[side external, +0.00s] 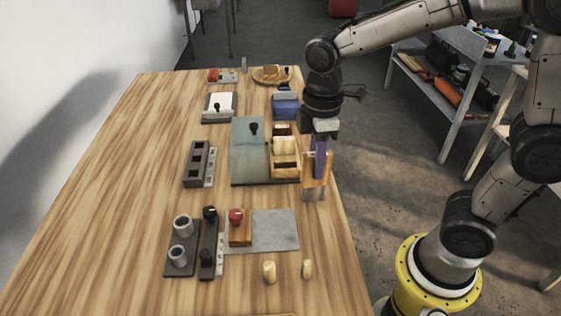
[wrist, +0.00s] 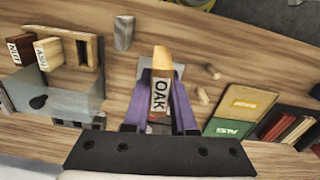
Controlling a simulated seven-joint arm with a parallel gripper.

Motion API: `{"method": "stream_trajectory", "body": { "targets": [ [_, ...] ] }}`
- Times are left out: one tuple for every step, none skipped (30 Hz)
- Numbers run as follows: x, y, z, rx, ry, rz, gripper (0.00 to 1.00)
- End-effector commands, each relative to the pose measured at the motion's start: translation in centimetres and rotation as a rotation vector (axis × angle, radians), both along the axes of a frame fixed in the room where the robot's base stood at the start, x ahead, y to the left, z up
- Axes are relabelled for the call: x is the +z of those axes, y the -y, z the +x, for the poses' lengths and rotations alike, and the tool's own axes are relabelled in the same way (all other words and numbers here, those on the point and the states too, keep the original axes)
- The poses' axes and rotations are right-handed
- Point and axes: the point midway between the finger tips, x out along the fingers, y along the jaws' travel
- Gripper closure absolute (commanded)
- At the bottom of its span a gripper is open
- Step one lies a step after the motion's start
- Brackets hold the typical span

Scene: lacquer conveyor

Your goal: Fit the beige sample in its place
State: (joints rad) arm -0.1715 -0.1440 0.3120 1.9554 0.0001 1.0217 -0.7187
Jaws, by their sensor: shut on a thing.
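My gripper (side external: 318,158) has purple fingers and is shut on a tan wooden sample (side external: 316,172). In the wrist view the sample (wrist: 161,83) sits between the fingers, and its white label reads OAK. It is held near the right edge of the table, just right of a slotted wooden rack (side external: 287,172). The rack holds pale blocks and has a dark opening. In the wrist view, a pale block labelled ASH (wrist: 48,52) and a brown block with a partly readable label (wrist: 19,50) sit there, beside an empty-looking slot (wrist: 85,53).
A grey-green board (side external: 248,160) adjoins the rack. A dark slotted block (side external: 196,163), a red-knobbed wooden block (side external: 239,232) and two grey cylinders (side external: 181,226) stand nearby. Two beige pieces (side external: 269,271) (side external: 307,268) lie at the front. Open wood lies at left.

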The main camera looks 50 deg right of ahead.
Motion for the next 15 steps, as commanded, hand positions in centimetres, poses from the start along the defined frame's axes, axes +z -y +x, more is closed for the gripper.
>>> {"method": "stream_trajectory", "body": {
  "targets": [
    [0.2,0.8,0.4,0.015,0.002,0.0,1.0],
    [0.3,1.5,0.6,0.018,0.001,0.0,1.0],
    [0.4,2.3,0.8,0.015,0.001,0.0,1.0],
    [0.5,3.0,0.9,0.008,0.001,0.0,1.0],
    [0.6,3.7,1.0,0.0,0.001,0.0,1.0],
    [0.6,4.5,1.1,-0.012,0.001,0.0,1.0],
    [0.7,5.1,1.2,-0.024,0.001,0.0,1.0],
    [0.7,5.6,1.2,-0.036,0.002,0.001,1.0],
    [0.7,6.2,1.3,-0.056,0.003,0.0,1.0],
    [0.8,6.6,1.3,-0.068,0.003,0.001,1.0],
    [0.7,7.0,1.3,-0.079,0.003,0.001,1.0],
    [0.7,7.3,1.4,-0.091,0.003,0.001,1.0],
    [0.6,7.5,1.6,-0.097,0.003,0.001,1.0],
    [0.5,7.7,1.8,-0.101,0.002,0.001,1.0],
    [0.3,7.8,2.2,-0.105,0.001,0.0,1.0]
  ]
}}
